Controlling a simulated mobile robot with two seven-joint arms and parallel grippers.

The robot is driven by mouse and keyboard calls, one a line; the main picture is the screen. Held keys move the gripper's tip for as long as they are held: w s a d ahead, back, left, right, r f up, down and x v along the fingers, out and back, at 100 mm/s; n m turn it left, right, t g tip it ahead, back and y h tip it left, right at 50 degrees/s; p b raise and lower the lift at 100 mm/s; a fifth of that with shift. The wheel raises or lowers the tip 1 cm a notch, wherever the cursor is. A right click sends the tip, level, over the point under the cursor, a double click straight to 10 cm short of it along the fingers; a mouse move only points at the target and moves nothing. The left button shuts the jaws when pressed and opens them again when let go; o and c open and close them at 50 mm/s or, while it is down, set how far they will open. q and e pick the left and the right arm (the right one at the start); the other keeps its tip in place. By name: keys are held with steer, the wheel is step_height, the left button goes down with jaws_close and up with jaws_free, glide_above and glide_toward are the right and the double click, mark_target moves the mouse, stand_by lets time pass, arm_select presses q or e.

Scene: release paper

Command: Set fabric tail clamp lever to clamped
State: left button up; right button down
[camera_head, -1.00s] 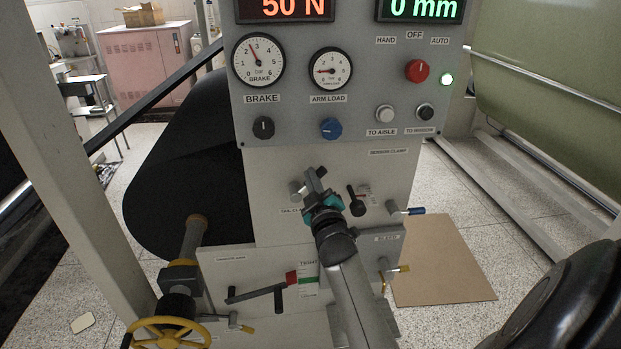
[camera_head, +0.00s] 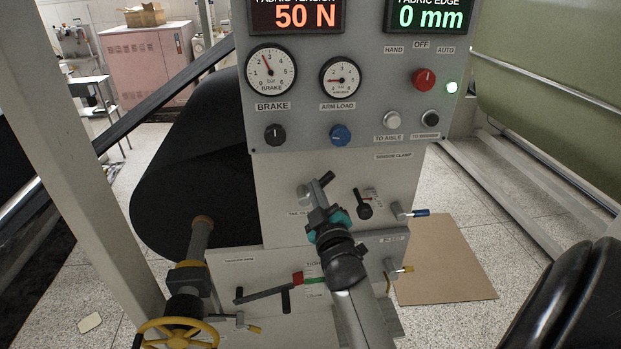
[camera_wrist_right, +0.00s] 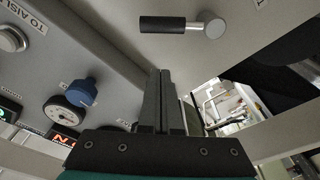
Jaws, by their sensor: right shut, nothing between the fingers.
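The tail clamp lever has a silver hub (camera_head: 304,193) and a black handle (camera_head: 326,179) that points up and to the right, on the pale panel beside a partly hidden "TAIL CL..." label (camera_head: 297,213). In the right wrist view its black handle (camera_wrist_right: 162,24) points left from the round silver hub (camera_wrist_right: 214,26). My right gripper (camera_head: 317,193) is in front of the panel, overlapping the lower side of the lever in the head view. In the wrist view its fingers (camera_wrist_right: 164,75) are shut and empty, with a visible gap to the lever. My left gripper is out of view.
Right of the lever are a small black lever (camera_head: 364,208) and a blue-tipped handle (camera_head: 418,212). The control box (camera_head: 300,110) overhangs above. A black fabric roll (camera_head: 195,170) stands at left.

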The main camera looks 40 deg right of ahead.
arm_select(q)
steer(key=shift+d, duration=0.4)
arm_select(e)
steer(key=shift+v, duration=1.8)
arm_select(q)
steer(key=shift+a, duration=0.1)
arm_select(e)
steer(key=shift+a, duration=0.1)
